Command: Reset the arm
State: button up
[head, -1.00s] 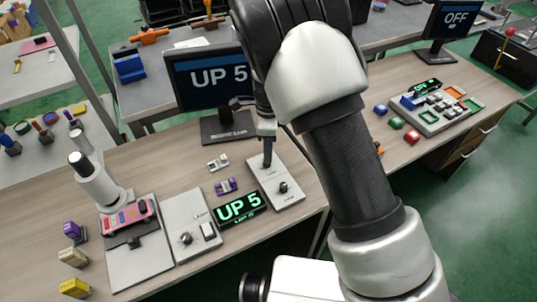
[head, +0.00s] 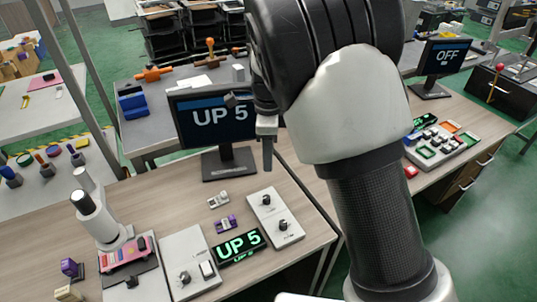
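My gripper (head: 267,152) hangs above the far end of a pale control panel (head: 275,216), apart from it. One grey finger shows pointing down; the rest is hidden by my arm, so I cannot tell its opening. The panel carries two dark knobs or short levers, a far one (head: 267,200) and a near one (head: 283,225). A green-lit display (head: 239,246) beside it reads "UP 5". The monitor (head: 213,118) behind also reads "UP 5".
Another pale panel (head: 190,262) with a knob and a white switch stands left of the display. Small purple (head: 225,224) and grey items lie between. A monitor (head: 444,62) at right reads "OFF".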

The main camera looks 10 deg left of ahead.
jog(key=s+d+r+n+t+y+p, duration=0.1)
jog(key=s+d+r+n+p, duration=0.2)
jog(key=d+r, duration=0.45)
jog(key=s+d+r+n+t+y+p, duration=0.15)
jog(key=s+d+r+n, duration=0.3)
jog(key=r, duration=0.65)
jog(key=s+d+r+n+t+h+p, duration=0.1)
jog(key=s+d+r+n+p, duration=0.1)
jog(key=s+d+r+n, duration=0.2)
jog(key=s+d+r+n+t+h+p, duration=0.1)
jog(key=s+d+r+n+t+p, duration=0.1)
jog(key=s+d+r+n, duration=0.2)
jog(key=s+d+n, duration=0.1)
jog(key=s+d, duration=0.2)
jog(key=s, duration=0.4)
jog(key=shift+d, duration=0.2)
jog(key=shift+a+r+h, duration=0.1)
jog(key=shift+h, duration=0.15)
